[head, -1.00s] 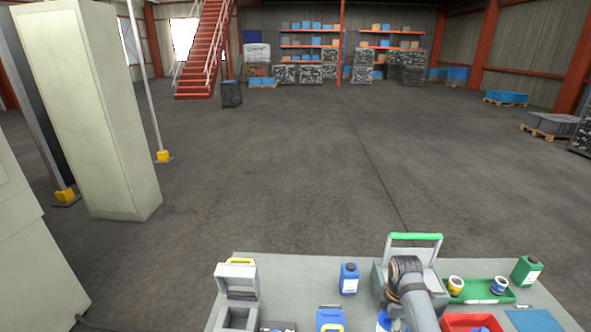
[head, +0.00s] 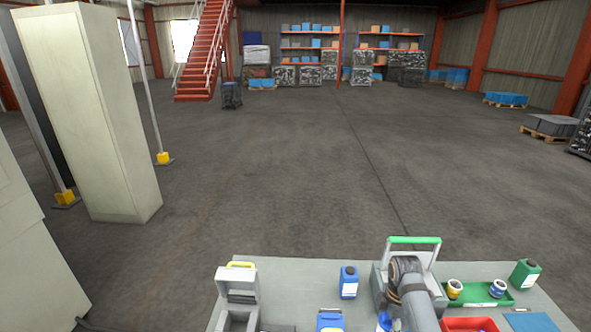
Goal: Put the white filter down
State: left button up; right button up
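I cannot make out the white filter for certain. Two small round items, one with a yellow band (head: 455,289) and one white and blue (head: 497,289), sit in a green tray (head: 482,304) at the right of the grey table (head: 305,275). A grey arm link with a dark joint, which looks like mine, reaches over the table in front of a grey box with a green handle (head: 415,240). Neither of my grippers shows, so what they hold is hidden.
A blue bottle (head: 348,284) and a green bottle (head: 525,273) stand on the table. An open grey case (head: 238,290) is at its left, a red bin (head: 468,325) at front right. A tall beige cabinet (head: 95,130) stands left.

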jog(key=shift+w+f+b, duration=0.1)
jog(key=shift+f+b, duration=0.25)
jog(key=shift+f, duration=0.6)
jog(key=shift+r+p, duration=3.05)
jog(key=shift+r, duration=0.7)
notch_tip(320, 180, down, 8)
jog(key=b, duration=0.6)
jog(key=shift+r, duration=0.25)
pick_arm(q)
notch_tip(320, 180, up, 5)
jog(key=p, duration=0.7)
pick_arm(e)
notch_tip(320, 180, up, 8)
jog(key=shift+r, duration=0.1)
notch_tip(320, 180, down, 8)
jog(key=b, duration=0.7)
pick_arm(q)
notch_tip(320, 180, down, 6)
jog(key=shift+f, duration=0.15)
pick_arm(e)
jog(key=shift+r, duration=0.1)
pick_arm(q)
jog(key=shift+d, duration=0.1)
